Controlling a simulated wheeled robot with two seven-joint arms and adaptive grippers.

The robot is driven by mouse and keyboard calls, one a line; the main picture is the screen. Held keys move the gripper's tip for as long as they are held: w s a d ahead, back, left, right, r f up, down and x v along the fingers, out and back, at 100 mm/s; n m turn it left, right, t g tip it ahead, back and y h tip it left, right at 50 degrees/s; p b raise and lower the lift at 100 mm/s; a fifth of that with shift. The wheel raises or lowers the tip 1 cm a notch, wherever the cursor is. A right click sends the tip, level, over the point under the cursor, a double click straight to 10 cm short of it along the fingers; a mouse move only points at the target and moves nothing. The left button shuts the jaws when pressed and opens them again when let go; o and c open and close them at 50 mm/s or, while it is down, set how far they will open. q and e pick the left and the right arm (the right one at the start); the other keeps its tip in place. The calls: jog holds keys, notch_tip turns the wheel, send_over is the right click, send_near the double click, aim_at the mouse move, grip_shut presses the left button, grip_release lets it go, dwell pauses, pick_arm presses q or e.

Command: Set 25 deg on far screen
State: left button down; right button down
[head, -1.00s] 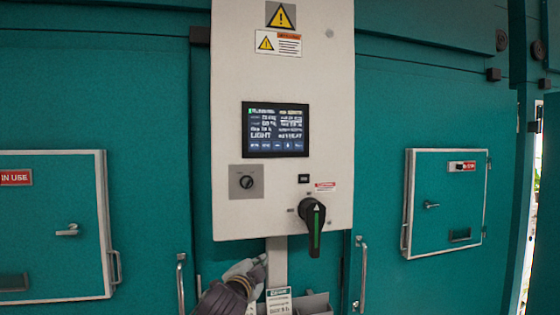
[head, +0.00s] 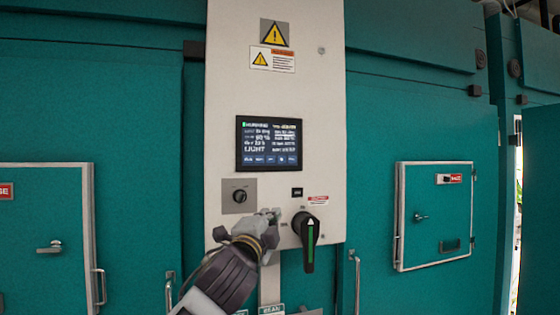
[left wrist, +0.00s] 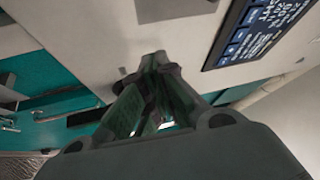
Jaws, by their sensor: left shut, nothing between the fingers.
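The screen (head: 268,143) is a dark touch panel with white text and a row of buttons along its bottom edge, on a tall pale control cabinet (head: 226,75). The text is too small to read surely. The screen also shows at the upper right of the left wrist view (left wrist: 262,28). My left gripper (head: 270,214) is shut and empty, in front of the cabinet below the screen, between the small knob and the black handle. In the left wrist view its fingertips (left wrist: 156,62) come together below and left of the screen. My right gripper is not in view.
A small knob (head: 239,196) on a grey plate and a black rotary handle (head: 309,236) with a green stripe stick out below the screen. Teal chamber doors with a left hatch (head: 42,225) and a right hatch (head: 437,215) flank the cabinet. Warning labels sit above the screen.

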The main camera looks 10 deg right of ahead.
aim_at(281, 159)
pick_arm(q)
jog(key=s+d+r+m+h, duration=0.2)
jog(key=s+d+r+m, duration=0.1)
jog(key=r, duration=0.3)
jog(key=s+d+r+m+h, duration=0.2)
jog(key=s+d+r+m, duration=0.1)
jog(key=r, duration=0.4)
jog(key=shift+s+m+h, duration=0.4)
jog(key=shift+s+m, duration=0.1)
jog(key=shift+m, duration=0.2)
jog(key=shift+w, duration=0.15)
jog(key=shift+w+a+p, duration=0.2)
jog(key=shift+w+p, duration=0.7)
jog(key=shift+w, duration=3.35)
jog(key=shift+w+p, duration=0.4)
jog(key=shift+w, duration=0.35)
jog(key=shift+s, duration=0.75)
jog(key=shift+s, duration=0.1)
